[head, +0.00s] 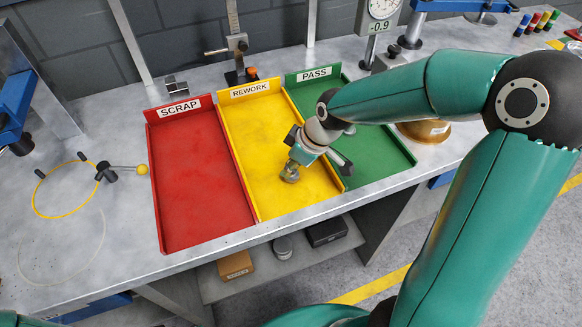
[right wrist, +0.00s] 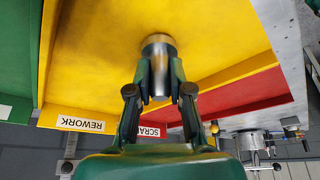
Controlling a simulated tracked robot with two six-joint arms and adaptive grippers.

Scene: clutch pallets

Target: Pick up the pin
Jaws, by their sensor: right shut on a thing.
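The pin (right wrist: 158,45) is a short, shiny metal cylinder with a wider end. In the right wrist view it stands between the two fingers of my right gripper (right wrist: 158,72), which is shut on it from both sides. In the head view the right gripper (head: 294,163) points down over the yellow REWORK tray (head: 262,190), with the pin (head: 289,174) showing at its tips. I cannot tell whether the pin touches the tray floor. My left gripper is not in view.
The red SCRAP tray (head: 195,185) lies left of the yellow tray, the green PASS tray (head: 385,155) right. Low walls separate them. Gauges stand behind. A yellow ring (head: 40,205) lies on the left bench. Boxes sit on the shelf below.

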